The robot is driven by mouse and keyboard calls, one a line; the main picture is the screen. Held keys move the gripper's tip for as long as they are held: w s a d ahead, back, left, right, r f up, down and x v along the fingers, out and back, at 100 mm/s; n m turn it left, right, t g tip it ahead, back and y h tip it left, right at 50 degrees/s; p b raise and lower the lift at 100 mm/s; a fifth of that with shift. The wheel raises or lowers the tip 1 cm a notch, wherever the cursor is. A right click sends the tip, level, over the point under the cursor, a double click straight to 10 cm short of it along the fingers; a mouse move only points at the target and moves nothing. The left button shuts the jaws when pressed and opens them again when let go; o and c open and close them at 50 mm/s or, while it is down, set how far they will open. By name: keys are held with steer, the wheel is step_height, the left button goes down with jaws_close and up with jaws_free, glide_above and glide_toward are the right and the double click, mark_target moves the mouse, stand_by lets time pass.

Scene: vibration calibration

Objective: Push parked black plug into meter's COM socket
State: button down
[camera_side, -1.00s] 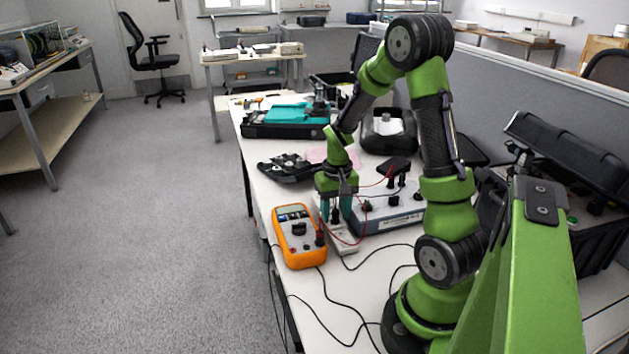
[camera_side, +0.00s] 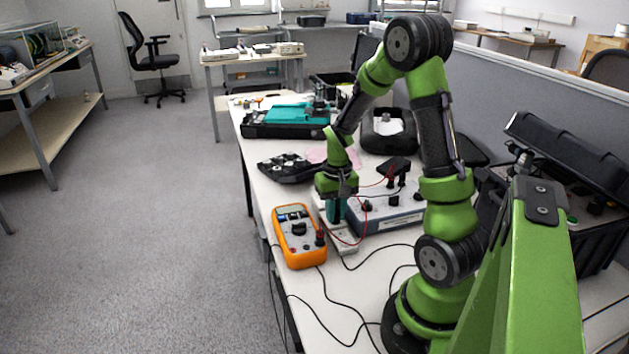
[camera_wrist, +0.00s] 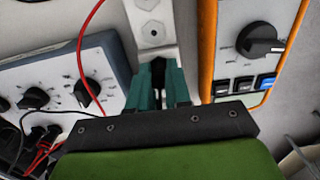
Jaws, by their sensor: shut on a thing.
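The orange multimeter (camera_side: 284,248) lies on the bench left of my gripper, with a red plug (camera_side: 320,238) standing at its lower right. Its dial and buttons show in the wrist view (camera_wrist: 238,50). My gripper (camera_side: 336,220) points down over a pale holder strip (camera_side: 345,246) beside the meter. Its teal fingers (camera_wrist: 158,92) are shut on the black plug (camera_wrist: 158,70), which is mostly hidden between them. I cannot tell whether the plug is still seated in the strip. The COM socket is not clearly visible.
A grey instrument box (camera_side: 400,222) with knobs and red leads stands right of my gripper; it also shows in the wrist view (camera_wrist: 105,55). Black cables (camera_side: 335,298) trail over the front of the bench. A black tray (camera_side: 278,170) lies behind.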

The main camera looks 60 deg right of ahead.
steer(key=shift+r, duration=0.75)
stand_by(0.9)
steer(key=shift+r, duration=1.75)
steer(key=shift+a, duration=0.1)
steer(key=a, duration=0.4)
steer(key=w+a+r, duration=0.1)
steer(key=a, duration=0.7)
steer(key=shift+w+r, duration=0.2)
steer(key=shift+r, duration=0.15)
steer(key=shift+a, duration=0.35)
steer(key=shift+d+f, duration=0.15)
steer(key=shift+f, duration=1.45)
steer(key=shift+f, duration=1)
